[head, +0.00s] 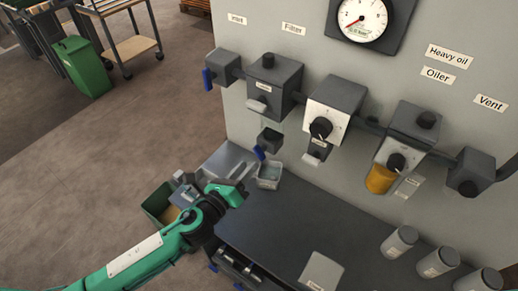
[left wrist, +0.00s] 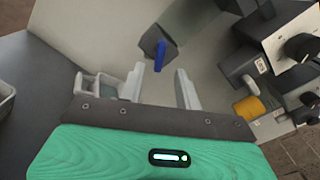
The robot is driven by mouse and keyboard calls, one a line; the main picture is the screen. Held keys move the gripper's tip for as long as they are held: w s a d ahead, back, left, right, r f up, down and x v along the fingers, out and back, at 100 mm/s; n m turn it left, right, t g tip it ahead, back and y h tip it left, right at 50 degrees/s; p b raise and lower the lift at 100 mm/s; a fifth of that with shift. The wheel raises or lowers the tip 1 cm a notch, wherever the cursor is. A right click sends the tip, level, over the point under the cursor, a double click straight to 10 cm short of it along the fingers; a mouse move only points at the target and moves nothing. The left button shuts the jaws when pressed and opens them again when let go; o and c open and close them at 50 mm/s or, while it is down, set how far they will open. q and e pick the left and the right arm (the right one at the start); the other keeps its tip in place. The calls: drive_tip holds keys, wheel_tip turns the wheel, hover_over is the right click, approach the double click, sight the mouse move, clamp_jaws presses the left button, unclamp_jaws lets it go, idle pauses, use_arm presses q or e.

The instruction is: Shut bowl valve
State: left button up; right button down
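The bowl valve's blue lever (head: 260,152) hangs at the lower left of the dark bowl block (head: 270,138), below the filter unit (head: 275,75). In the left wrist view, the blue lever (left wrist: 160,55) points down from the dark block (left wrist: 152,38), seen beyond and between my fingertips. My left gripper (head: 240,176) is just below and left of the lever in the head view. Its two fingers (left wrist: 160,88) are apart with nothing between them, and I see no contact with the lever. My right gripper is not in view.
A clear container (head: 269,175) stands on the dark bench (head: 285,215) close to my left gripper. Another blue lever (head: 207,79) is on the inlet block. The oiler's amber bowl (head: 380,179) is to the right. Labelled cups (head: 400,242) stand at the bench's right. A green bin (head: 160,205) is left.

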sight(257, 156)
use_arm(q)
drive_tip(key=p+x, duration=0.1)
drive_tip(key=x, duration=0.6)
clamp_jaws()
